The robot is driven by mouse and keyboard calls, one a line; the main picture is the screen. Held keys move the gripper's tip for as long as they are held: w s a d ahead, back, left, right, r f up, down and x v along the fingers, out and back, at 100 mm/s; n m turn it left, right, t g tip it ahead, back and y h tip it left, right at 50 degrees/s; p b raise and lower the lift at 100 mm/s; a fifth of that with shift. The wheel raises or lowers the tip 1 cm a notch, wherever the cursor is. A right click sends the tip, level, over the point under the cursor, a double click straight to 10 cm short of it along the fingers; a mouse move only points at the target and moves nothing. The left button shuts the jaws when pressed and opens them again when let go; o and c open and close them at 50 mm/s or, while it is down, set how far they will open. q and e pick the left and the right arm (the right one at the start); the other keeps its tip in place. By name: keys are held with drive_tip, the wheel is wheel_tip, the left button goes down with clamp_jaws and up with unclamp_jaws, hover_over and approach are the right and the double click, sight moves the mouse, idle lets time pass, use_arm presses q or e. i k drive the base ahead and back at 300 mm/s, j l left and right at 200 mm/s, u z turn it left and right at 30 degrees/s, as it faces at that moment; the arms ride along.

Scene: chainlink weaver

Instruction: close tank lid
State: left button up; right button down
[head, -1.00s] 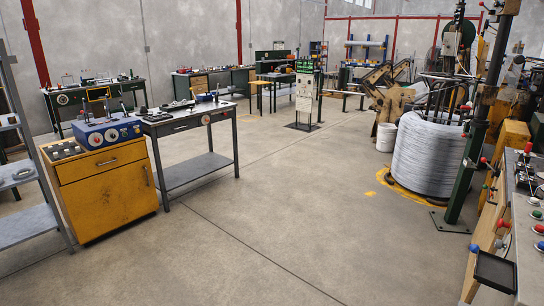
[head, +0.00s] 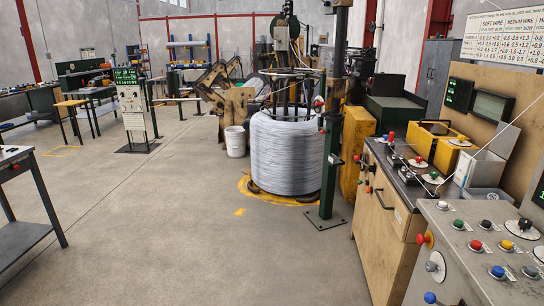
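Neither of my grippers shows in the head view. I cannot make out with certainty which thing is the tank or its lid. A dark green box-shaped unit (head: 394,112) stands at the back right, behind the bench with yellow boxes.
A large wire coil (head: 285,152) stands mid-floor beside a green post (head: 330,170). A white bucket (head: 235,142) is left of it. A control console (head: 485,245) and wooden cabinet (head: 385,225) fill the near right. The floor at centre-left is clear.

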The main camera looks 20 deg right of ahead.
sight(503, 145)
drive_tip(key=i+l+z, duration=0.15)
drive_tip(key=i+z, duration=0.3)
drive_tip(key=i, duration=0.35)
drive_tip(key=i+j+z, duration=0.2)
drive_tip(key=i+z, duration=0.3)
drive_tip(key=i, duration=0.3)
